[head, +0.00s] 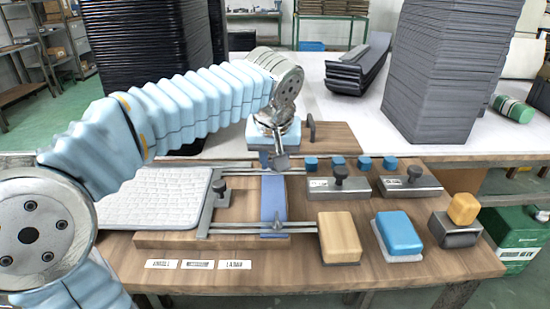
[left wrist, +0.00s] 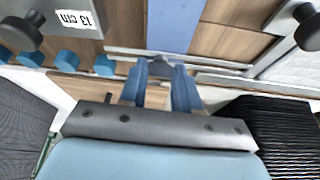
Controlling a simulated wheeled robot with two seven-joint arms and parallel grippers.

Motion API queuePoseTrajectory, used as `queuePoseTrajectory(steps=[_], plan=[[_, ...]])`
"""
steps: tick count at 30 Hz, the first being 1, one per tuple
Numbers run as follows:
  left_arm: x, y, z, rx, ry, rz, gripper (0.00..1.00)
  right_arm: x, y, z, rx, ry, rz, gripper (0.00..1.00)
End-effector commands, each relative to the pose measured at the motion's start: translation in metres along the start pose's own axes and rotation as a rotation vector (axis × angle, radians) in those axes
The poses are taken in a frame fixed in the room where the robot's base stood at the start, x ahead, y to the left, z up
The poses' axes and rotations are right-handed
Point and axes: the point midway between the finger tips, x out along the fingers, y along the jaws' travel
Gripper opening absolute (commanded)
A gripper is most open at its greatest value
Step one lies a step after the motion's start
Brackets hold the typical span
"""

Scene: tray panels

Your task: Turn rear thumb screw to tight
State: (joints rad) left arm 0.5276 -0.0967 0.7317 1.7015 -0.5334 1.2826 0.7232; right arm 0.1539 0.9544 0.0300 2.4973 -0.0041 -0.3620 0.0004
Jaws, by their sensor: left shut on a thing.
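My left gripper (head: 281,160) reaches over the wooden fixture from the left and points down at the rear rail. In the left wrist view its blue fingers (left wrist: 160,92) are closed around the grey rear thumb screw (left wrist: 160,68), at the end of the blue strip (left wrist: 175,25). The arm and gripper mostly hide this screw in the head view. The blue strip (head: 272,200) runs between the rear rail and the front rail (head: 245,226). The front thumb screw (head: 277,225) stands free on the front rail. The right gripper is not in view.
A black-knobbed clamp bar (head: 213,205) stands left of the strip, beside a white quilted pad (head: 150,196). Grey knobbed blocks (head: 338,188) and several blue pegs (head: 338,161) are to the right. Wooden (head: 340,238) and blue blocks (head: 399,232) stand front right. Tall stacks rise behind.

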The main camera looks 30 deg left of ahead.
Motion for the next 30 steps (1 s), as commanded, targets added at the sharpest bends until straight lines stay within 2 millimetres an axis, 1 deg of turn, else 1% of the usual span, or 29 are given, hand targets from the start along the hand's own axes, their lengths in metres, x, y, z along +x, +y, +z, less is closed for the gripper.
queuePoseTrajectory(steps=[5, 13, 30], plan=[[-0.001, -0.001, 0.000, 0.106, 0.003, 0.045, 0.01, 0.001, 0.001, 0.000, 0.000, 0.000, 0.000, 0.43], [-0.001, -0.004, -0.001, 0.333, 0.002, 0.139, 0.01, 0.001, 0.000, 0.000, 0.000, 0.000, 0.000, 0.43], [0.000, -0.008, -0.005, 0.832, 0.001, 0.346, 0.01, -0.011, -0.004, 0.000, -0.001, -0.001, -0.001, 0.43]])
